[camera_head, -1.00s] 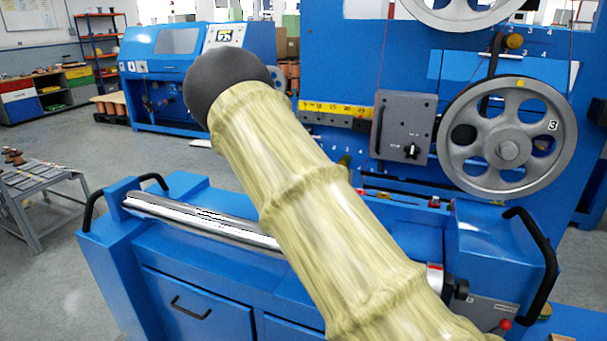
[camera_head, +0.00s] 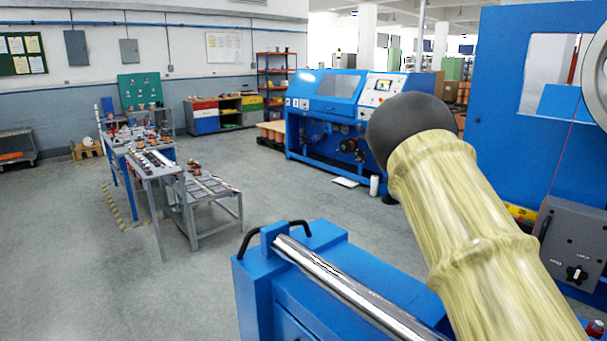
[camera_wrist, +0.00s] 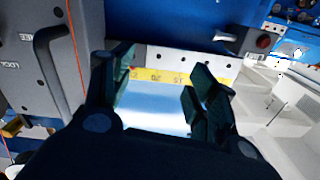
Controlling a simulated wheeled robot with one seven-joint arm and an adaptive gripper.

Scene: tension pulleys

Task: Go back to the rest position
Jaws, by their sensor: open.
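My gripper (camera_wrist: 158,92) shows in the wrist view with its two dark fingers apart and nothing between them. Beyond the fingers are a yellow measuring strip (camera_wrist: 172,77) and a grey box (camera_wrist: 28,62) with a black handle. In the head view my covered arm crosses the right side and my gripper is out of sight. The blue machine (camera_head: 507,95) with its grey control box (camera_head: 572,243) stands at the right, partly hidden by my arm. Its large pulley wheel (camera_head: 597,75) is cut off by the right edge.
A blue bench with a shiny metal roller (camera_head: 345,285) is close in front. Another blue machine (camera_head: 335,110) stands at the back. Work tables (camera_head: 150,165) with small parts are at the left. The grey floor (camera_head: 90,285) at the front left is clear.

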